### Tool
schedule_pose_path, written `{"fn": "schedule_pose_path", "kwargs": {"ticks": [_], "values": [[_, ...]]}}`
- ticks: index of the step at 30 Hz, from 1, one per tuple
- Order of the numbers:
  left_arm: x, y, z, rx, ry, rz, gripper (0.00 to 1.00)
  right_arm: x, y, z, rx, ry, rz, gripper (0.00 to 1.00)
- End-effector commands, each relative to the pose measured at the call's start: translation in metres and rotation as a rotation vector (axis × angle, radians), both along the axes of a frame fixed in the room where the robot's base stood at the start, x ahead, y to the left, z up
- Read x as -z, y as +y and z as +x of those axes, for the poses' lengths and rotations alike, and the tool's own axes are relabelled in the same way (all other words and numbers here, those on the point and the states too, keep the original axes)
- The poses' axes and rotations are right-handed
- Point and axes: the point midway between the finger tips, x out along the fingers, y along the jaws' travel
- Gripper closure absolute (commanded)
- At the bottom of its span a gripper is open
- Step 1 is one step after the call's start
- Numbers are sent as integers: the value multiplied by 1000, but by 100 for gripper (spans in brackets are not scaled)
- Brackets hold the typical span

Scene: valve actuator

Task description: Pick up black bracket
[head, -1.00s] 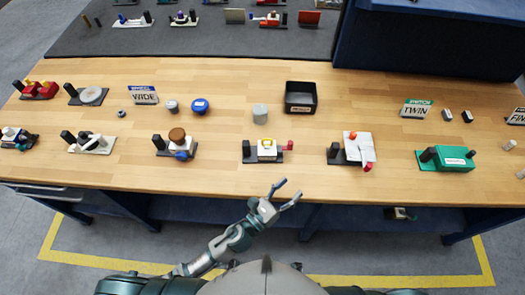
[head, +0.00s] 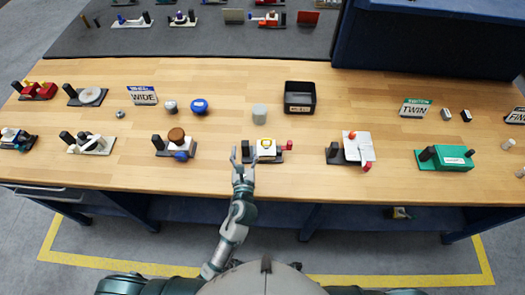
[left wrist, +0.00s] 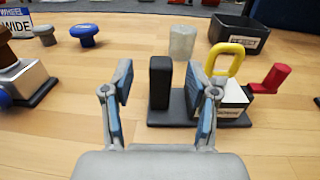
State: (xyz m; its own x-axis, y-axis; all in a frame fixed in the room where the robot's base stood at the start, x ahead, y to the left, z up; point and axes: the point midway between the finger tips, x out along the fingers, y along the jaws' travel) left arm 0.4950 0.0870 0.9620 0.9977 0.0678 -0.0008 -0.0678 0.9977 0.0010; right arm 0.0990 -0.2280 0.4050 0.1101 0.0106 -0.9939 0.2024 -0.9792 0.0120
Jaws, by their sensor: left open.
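A black upright bracket (head: 245,149) stands at the left end of a dark base plate that carries a white box with a yellow loop and a red knob. In the left wrist view the black bracket (left wrist: 160,76) appears as a tall block between my fingers. My left gripper (head: 243,159) is open and empty at the near side of this fixture. Its fingers also show in the left wrist view (left wrist: 160,100), one on each side of the bracket in the picture. I cannot tell how far the bracket lies beyond the fingertips. My right gripper is not in view.
A white-grey cylinder (head: 260,114) and a black bin (head: 300,98) stand behind. A fixture with a brown knob (head: 176,135) is to the left and one with a tilted white plate (head: 358,147) to the right. Bare wood lies in front.

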Motion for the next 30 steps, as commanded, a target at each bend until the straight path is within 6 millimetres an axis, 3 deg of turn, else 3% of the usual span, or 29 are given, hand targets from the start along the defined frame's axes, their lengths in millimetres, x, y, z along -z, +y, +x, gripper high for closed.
{"fn": "schedule_pose_path", "kwargs": {"ticks": [6,15,17,22,30], "values": [[1,0,34,0,-2,-1,42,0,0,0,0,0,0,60],[2,1,40,1,-1,0,42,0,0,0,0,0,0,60],[2,1,40,1,-1,0,54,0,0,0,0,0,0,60],[2,1,40,1,0,0,97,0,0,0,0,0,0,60],[1,1,40,1,-3,-2,100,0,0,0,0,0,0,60]]}}
